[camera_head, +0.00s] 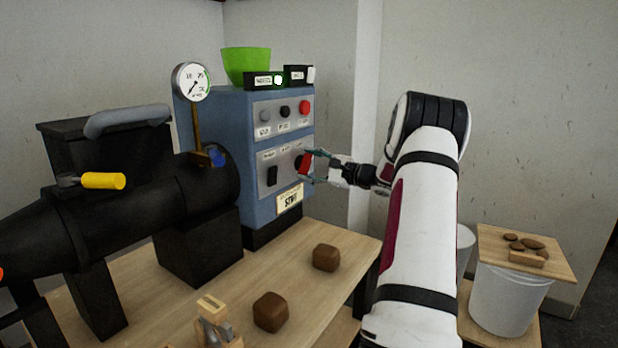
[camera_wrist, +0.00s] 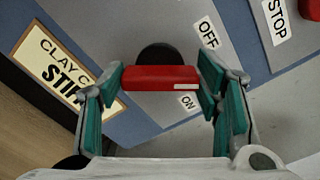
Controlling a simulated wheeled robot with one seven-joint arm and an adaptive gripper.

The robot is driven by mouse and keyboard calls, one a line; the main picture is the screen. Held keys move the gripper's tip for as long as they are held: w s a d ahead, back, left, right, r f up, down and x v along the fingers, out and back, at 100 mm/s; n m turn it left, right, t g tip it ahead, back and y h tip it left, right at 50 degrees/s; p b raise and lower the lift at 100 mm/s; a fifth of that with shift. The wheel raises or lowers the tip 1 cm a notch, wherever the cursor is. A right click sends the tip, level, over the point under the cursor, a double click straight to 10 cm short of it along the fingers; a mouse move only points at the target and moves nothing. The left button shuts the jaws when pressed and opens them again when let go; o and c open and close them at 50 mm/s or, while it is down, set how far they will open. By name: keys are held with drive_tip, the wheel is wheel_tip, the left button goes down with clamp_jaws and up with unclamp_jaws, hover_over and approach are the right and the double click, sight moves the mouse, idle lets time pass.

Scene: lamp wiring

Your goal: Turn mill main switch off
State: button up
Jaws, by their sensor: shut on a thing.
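The main switch is a red handle (camera_head: 305,165) on a grey panel of the blue cabinet (camera_head: 235,150). In the wrist view the red handle (camera_wrist: 162,78) lies across the panel, in front of a dark round base, with OFF and ON labels to its right. The small white mark at its right end lies near the ON label. My gripper (camera_head: 312,165) is at the panel, and in the wrist view its teal fingers (camera_wrist: 162,85) stand on both ends of the handle, shut on it.
A black mill body (camera_head: 150,200) with a pressure gauge (camera_head: 191,82) stands left of the cabinet. A green bowl (camera_head: 246,66) sits on top of the cabinet. Brown clay blocks (camera_head: 326,257) lie on the wooden table (camera_head: 300,300). A white bucket (camera_head: 508,300) stands at right.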

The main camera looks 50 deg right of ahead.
drive_tip(key=n+b, duration=0.2)
drive_tip(key=b, duration=0.1)
drive_tip(key=n+b, duration=0.2)
drive_tip(key=b, duration=0.1)
drive_tip(key=shift+f, duration=0.3)
drive_tip(key=n+b, duration=0.3)
drive_tip(key=shift+a+r, duration=0.1)
drive_tip(key=o, duration=1.2)
drive_tip(key=shift+c, duration=0.2)
drive_tip(key=shift+s, duration=0.1)
drive_tip(key=shift+s+r, duration=0.1)
drive_tip(key=shift+s, duration=0.3)
drive_tip(key=s+d, duration=0.1)
drive_tip(key=s, duration=1)
